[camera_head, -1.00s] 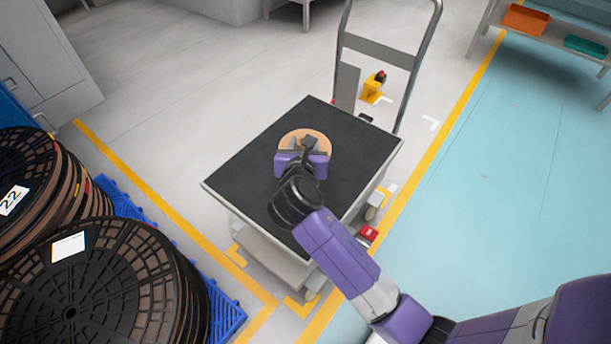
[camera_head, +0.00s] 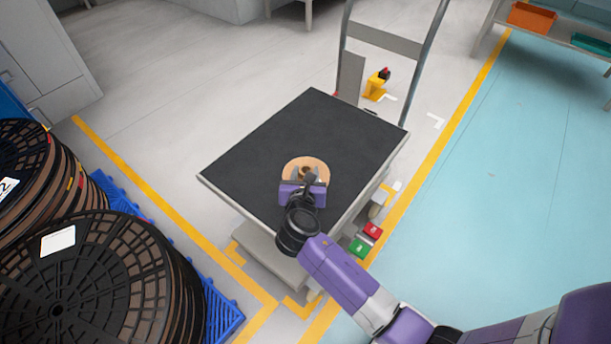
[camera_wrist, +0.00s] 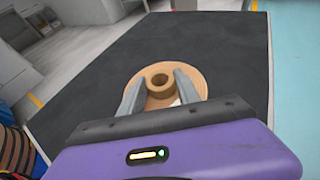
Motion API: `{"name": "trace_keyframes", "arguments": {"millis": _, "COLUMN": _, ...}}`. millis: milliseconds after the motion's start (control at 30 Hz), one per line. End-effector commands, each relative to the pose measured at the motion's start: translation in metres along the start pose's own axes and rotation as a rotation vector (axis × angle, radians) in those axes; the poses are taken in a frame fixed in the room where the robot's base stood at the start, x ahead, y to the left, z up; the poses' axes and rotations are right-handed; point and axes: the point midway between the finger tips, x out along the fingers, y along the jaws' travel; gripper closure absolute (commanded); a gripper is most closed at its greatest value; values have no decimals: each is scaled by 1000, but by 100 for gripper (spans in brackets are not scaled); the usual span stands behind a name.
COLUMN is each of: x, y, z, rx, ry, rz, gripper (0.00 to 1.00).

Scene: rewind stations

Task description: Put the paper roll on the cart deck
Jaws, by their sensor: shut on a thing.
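The paper roll (camera_head: 319,166) is a flat tan disc with a raised brown core, seen over the front right half of the cart's black deck (camera_head: 300,122). It also shows in the wrist view (camera_wrist: 160,86), lying flat with the core upright. My gripper (camera_head: 306,176) is shut on the roll's core, with one grey finger on each side, as the wrist view shows (camera_wrist: 160,76). The deck (camera_wrist: 75,85) spreads around the roll. Whether the roll's underside touches the deck is hidden.
The cart's grey handle (camera_head: 385,40) rises at the back. Large black reels (camera_head: 85,270) stand on a blue pallet (camera_head: 222,310) at left. The deck's left and back areas are clear.

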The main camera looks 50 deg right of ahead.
Motion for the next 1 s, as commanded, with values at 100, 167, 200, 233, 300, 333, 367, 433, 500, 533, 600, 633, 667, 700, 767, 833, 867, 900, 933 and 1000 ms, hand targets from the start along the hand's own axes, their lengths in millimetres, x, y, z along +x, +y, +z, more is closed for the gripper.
{"name": "trace_keyframes", "arguments": {"millis": 100, "x": 0, "y": 1, "z": 0, "rx": 1, "ry": -2, "rz": 1, "gripper": 100}}
{"name": "trace_keyframes", "arguments": {"millis": 167, "x": 0, "y": 0, "z": 0, "rx": 1, "ry": -2, "rz": 1, "gripper": 100}}
{"name": "trace_keyframes", "arguments": {"millis": 200, "x": 0, "y": 0, "z": 0, "rx": 1, "ry": -2, "rz": 1, "gripper": 100}}
{"name": "trace_keyframes", "arguments": {"millis": 233, "x": 0, "y": 0, "z": 0, "rx": 1, "ry": -2, "rz": 1, "gripper": 100}}
{"name": "trace_keyframes", "arguments": {"millis": 300, "x": 1, "y": 0, "z": -1, "rx": 1, "ry": -1, "rz": 1, "gripper": 100}}
{"name": "trace_keyframes", "arguments": {"millis": 333, "x": 1, "y": 0, "z": -2, "rx": 1, "ry": -1, "rz": 1, "gripper": 100}}
{"name": "trace_keyframes", "arguments": {"millis": 367, "x": 1, "y": 0, "z": -3, "rx": 0, "ry": 0, "rz": 0, "gripper": 59}}
{"name": "trace_keyframes", "arguments": {"millis": 433, "x": 1, "y": 0, "z": -2, "rx": 1, "ry": 0, "rz": 1, "gripper": 45}}
{"name": "trace_keyframes", "arguments": {"millis": 500, "x": 1, "y": 0, "z": -2, "rx": 1, "ry": 0, "rz": 1, "gripper": 39}}
{"name": "trace_keyframes", "arguments": {"millis": 533, "x": 1, "y": 0, "z": -2, "rx": 1, "ry": 0, "rz": 0, "gripper": 39}}
{"name": "trace_keyframes", "arguments": {"millis": 600, "x": 1, "y": 0, "z": -2, "rx": 1, "ry": 0, "rz": 0, "gripper": 39}}
{"name": "trace_keyframes", "arguments": {"millis": 633, "x": 1, "y": 0, "z": -2, "rx": 1, "ry": 0, "rz": 0, "gripper": 39}}
{"name": "trace_keyframes", "arguments": {"millis": 667, "x": 1, "y": 0, "z": -2, "rx": 1, "ry": 0, "rz": 1, "gripper": 39}}
{"name": "trace_keyframes", "arguments": {"millis": 700, "x": 1, "y": 0, "z": -2, "rx": 1, "ry": 0, "rz": 1, "gripper": 39}}
{"name": "trace_keyframes", "arguments": {"millis": 767, "x": 1, "y": 0, "z": -2, "rx": 1, "ry": -1, "rz": 1, "gripper": 39}}
{"name": "trace_keyframes", "arguments": {"millis": 833, "x": 0, "y": 0, "z": 0, "rx": 2, "ry": -1, "rz": 1, "gripper": 39}}
{"name": "trace_keyframes", "arguments": {"millis": 867, "x": -2, "y": 0, "z": 1, "rx": 0, "ry": -1, "rz": 1, "gripper": 39}}
{"name": "trace_keyframes", "arguments": {"millis": 900, "x": -6, "y": 1, "z": 1, "rx": 0, "ry": -1, "rz": 2, "gripper": 39}}
{"name": "trace_keyframes", "arguments": {"millis": 933, "x": -10, "y": 1, "z": 1, "rx": -1, "ry": -1, "rz": 3, "gripper": 39}}
{"name": "trace_keyframes", "arguments": {"millis": 1000, "x": -21, "y": 1, "z": 1, "rx": -2, "ry": 0, "rz": 3, "gripper": 39}}
